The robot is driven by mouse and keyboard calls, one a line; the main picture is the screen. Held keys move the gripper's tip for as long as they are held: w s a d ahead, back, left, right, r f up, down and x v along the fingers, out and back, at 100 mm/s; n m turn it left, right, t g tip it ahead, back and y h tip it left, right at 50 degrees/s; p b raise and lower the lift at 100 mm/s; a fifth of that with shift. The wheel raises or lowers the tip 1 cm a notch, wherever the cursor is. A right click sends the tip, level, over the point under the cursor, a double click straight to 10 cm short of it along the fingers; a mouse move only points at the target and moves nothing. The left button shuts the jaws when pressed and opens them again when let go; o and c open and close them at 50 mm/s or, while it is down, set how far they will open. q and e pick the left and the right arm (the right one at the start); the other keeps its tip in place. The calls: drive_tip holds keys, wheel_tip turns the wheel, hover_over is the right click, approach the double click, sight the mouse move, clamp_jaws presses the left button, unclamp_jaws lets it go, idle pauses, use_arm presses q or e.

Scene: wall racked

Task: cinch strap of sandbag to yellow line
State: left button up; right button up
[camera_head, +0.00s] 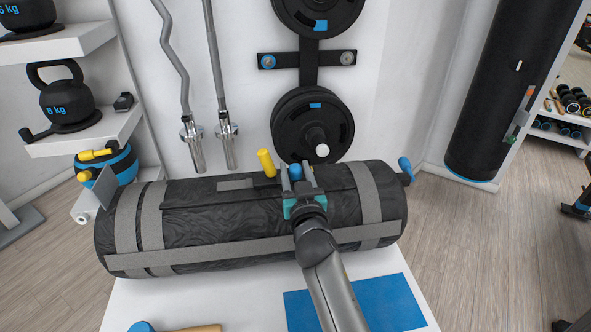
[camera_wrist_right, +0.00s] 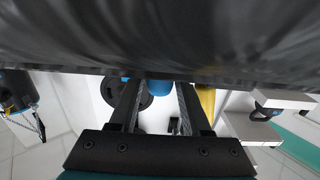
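The sandbag (camera_head: 235,226) is a black cylinder lying across a white surface, with grey straps around it at left and right. A short grey strap piece (camera_head: 235,184) lies on its upper side. My right gripper (camera_head: 297,175) reaches over the bag to its far upper edge. Its fingers stand apart, with a blue knob (camera_head: 295,171) between them in the picture. In the right wrist view the blue knob (camera_wrist_right: 160,88) shows between the fingertips with gaps beside it; contact is not clear. The bag's dark side fills the top there. I cannot make out a yellow line. My left gripper is not in view.
A yellow handle (camera_head: 266,162) stands left of the gripper, and a blue handle (camera_head: 405,167) at the bag's right end. Weight plates (camera_head: 312,125) and bars (camera_head: 220,95) are on the wall behind. A kettlebell shelf (camera_head: 85,133) is left. A blue mat (camera_head: 390,302) lies in front.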

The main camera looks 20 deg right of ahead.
clamp_jaws()
idle(1.2)
